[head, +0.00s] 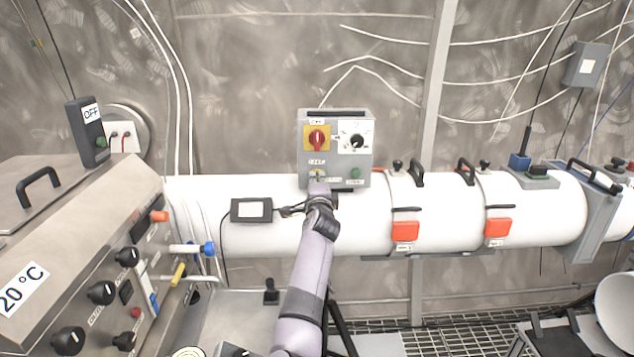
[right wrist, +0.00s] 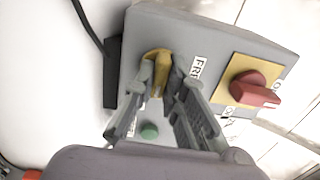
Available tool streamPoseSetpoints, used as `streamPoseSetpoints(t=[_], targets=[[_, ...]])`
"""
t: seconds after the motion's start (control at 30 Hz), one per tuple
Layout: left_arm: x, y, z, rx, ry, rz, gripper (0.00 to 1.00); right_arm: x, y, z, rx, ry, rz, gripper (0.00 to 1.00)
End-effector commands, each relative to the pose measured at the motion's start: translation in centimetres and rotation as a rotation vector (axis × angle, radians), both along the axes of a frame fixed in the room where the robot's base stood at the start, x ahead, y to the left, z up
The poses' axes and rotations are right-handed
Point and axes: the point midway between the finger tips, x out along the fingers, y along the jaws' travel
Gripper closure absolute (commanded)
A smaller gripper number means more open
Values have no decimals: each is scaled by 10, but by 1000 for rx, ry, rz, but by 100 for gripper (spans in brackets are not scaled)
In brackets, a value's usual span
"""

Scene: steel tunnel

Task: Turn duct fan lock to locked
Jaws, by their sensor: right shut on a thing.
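The duct fan's grey control box (head: 363,179) is mounted on the white duct. Its brass lock (right wrist: 159,66) shows in the right wrist view, beside a label (right wrist: 198,69) that seems to begin "FRE". My right gripper (right wrist: 163,80) is shut on the lock, one finger on each side of it. In the head view my right gripper (head: 318,186) reaches the lower left of the box, largely covering the lock. The lock's exact angle is hard to tell. My left gripper is not in view.
A red rotary switch (head: 317,138) on a yellow plate and a black dial (head: 356,141) sit above the lock. A green button (head: 354,173) is to its right. A steel cabinet (head: 75,225) stands at left.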

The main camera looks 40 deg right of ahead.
Motion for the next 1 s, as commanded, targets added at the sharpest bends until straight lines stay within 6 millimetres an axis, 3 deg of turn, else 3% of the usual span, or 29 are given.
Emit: streamPoseSetpoints(t=[0.27,0.3,0.57,1.0], targets=[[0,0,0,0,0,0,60,0,0,-2,6,-1,1,100],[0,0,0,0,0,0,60,0,0,-2,5,0,1,86],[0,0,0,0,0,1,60,0,0,-1,3,0,1,69],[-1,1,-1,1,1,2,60,0,0,0,-7,6,0,68]])
